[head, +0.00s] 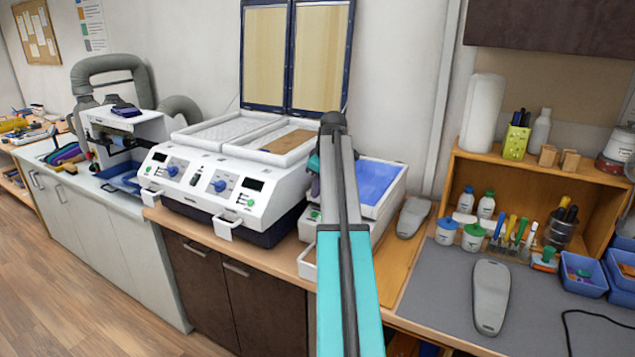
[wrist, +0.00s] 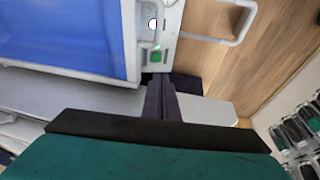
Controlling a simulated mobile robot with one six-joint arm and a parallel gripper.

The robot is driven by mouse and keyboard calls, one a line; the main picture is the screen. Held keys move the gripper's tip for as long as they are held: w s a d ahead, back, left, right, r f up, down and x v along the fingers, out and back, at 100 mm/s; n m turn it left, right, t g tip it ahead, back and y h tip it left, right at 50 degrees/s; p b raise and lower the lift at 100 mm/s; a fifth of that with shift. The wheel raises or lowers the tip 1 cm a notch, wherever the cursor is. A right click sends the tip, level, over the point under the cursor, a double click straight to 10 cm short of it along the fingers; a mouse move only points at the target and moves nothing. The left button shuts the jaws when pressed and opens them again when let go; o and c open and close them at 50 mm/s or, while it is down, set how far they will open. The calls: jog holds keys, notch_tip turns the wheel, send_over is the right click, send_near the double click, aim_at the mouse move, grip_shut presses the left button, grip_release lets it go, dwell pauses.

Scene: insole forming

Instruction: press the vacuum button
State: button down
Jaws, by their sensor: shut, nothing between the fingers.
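The blue-topped press unit (head: 374,182) stands on the bench, partly behind my arm in the head view. Its blue surface (wrist: 65,35) fills the upper left of the wrist view. In the head view my gripper (head: 314,186) is partly hidden by my arm.
A white machine (head: 200,196) with blue knobs and green buttons stands to the left, its framed lid (head: 291,55) raised. A grey insole-shaped piece (head: 413,217) lies right of the press. A grey mat (head: 435,290) and wooden shelf (head: 590,172) with bottles are farther right.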

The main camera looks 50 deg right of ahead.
jog(key=p, duration=0.2)
send_over(315, 215)
jog(key=a, duration=0.1)
jog(key=f, duration=0.3)
jog(key=s+f, duration=0.1)
jog(key=f, duration=0.1)
jog(key=shift+w+d+f+p, duration=0.1)
jog(key=shift+d+f+p, duration=0.1)
jog(key=shift+f, duration=0.5)
jog(key=shift+w+d+f+p, duration=0.1)
jog(key=shift+d+f+p, duration=0.1)
jog(key=shift+f, duration=0.5)
jog(key=shift+d+f+b, duration=0.25)
jog(key=shift+f+b, duration=0.35)
jog(key=shift+f, duration=0.1)
jog(key=shift+s, duration=0.1)
jog(key=shift+f, duration=0.15)
jog(key=shift+a, duration=0.15)
